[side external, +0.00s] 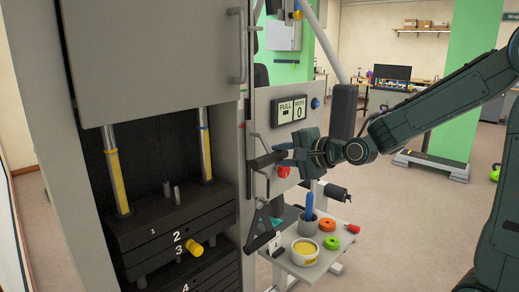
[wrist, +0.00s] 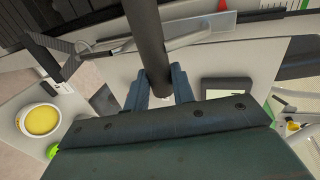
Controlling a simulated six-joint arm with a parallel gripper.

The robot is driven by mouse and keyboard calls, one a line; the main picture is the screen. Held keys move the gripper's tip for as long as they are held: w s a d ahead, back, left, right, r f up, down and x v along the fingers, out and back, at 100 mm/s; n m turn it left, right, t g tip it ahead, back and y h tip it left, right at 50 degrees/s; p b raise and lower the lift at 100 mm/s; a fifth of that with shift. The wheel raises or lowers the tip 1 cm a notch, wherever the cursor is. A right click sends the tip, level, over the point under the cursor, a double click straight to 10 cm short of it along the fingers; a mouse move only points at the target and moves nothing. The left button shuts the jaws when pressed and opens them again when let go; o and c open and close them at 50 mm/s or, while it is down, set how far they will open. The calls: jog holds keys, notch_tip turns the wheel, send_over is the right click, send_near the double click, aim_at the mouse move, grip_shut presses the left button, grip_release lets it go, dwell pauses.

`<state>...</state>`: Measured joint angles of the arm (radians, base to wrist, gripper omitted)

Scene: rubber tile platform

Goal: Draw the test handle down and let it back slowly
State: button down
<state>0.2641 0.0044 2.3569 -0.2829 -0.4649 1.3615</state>
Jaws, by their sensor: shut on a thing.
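The test handle is a dark bar (side external: 264,161) in front of the grey machine panel in the side view. In the wrist view it is a thick dark cylinder (wrist: 148,42) running down between the fingers. My gripper (side external: 284,154) is shut on it; in the wrist view, its fingers (wrist: 159,84) lie on either side of the bar. The display (side external: 292,109) above reads PULL with a dash and REPS 0. The weight stack (side external: 170,222) shows plates numbered 1 to 4, with a yellow pin (side external: 192,249) by plate 3.
A red knob (side external: 283,171) sits just below my gripper. A small tray (side external: 283,256) below holds a yellow-topped tub (side external: 304,250), a cup with a blue item, and green and orange rings. A black strap handle (side external: 262,236) hangs left of the tray.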

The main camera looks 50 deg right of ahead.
jog(key=shift+s+f, duration=0.1)
jog(key=shift+f, duration=0.85)
jog(key=shift+r, duration=4.85)
jog(key=c, duration=0.6)
grip_release()
jog(key=shift+r, duration=0.2)
jog(key=v, duration=0.6)
jog(key=shift+s+r, duration=0.15)
jog(key=shift+s, duration=0.25)
